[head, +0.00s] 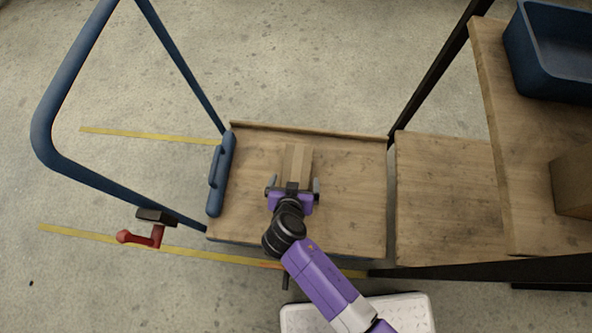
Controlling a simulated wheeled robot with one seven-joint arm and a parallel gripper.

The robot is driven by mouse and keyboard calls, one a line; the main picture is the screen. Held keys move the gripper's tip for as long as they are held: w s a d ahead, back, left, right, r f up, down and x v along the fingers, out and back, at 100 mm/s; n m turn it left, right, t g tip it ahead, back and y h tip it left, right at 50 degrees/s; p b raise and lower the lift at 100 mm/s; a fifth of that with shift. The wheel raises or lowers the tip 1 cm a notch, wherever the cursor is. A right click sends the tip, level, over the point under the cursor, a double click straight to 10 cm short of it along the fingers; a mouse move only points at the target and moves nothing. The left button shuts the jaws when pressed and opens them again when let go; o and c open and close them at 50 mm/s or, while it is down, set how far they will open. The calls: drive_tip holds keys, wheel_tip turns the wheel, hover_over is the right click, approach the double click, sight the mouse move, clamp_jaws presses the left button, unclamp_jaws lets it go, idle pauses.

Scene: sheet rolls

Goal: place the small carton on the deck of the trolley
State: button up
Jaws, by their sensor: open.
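The small brown carton (298,158) is over the middle of the trolley's wooden deck (351,205) in the head view, with a paler strip along its top. It appears to rest on the deck. My gripper (293,188) is at the carton's near end, with its fingers spread apart to the left and right. The gripper body hides the carton's near end, so I cannot tell whether either finger touches it. The trolley's blue push handle (44,125) rises at the left.
A red lever (140,237) sits near the handle's base. To the right are a lower wooden shelf (440,195) and a higher wooden top (500,130), with a blue bin (545,60) and another brown box (574,183). Bare deck lies on both sides of the carton.

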drive_tip(key=shift+p+v, duration=0.4)
drive_tip(key=shift+v, duration=2.15)
drive_tip(key=s+d+r+y, duration=0.2)
drive_tip(key=s, duration=0.4)
drive_tip(key=s+d+r+y, duration=0.1)
drive_tip(key=s+r+y, duration=0.1)
drive_tip(key=s, duration=0.4)
drive_tip(key=s+d+r+n+t+h, duration=0.1)
drive_tip(key=s+d+r+t, duration=0.2)
drive_tip(key=s+d+r, duration=0.2)
drive_tip(key=s+d+r+n+t+h, duration=0.1)
drive_tip(key=s+d+r+t, duration=0.2)
drive_tip(key=d+r, duration=0.8)
wheel_tip(320, 180, up, 8)
drive_tip(key=shift+s+r, duration=0.1)
drive_tip(key=shift+s, duration=1)
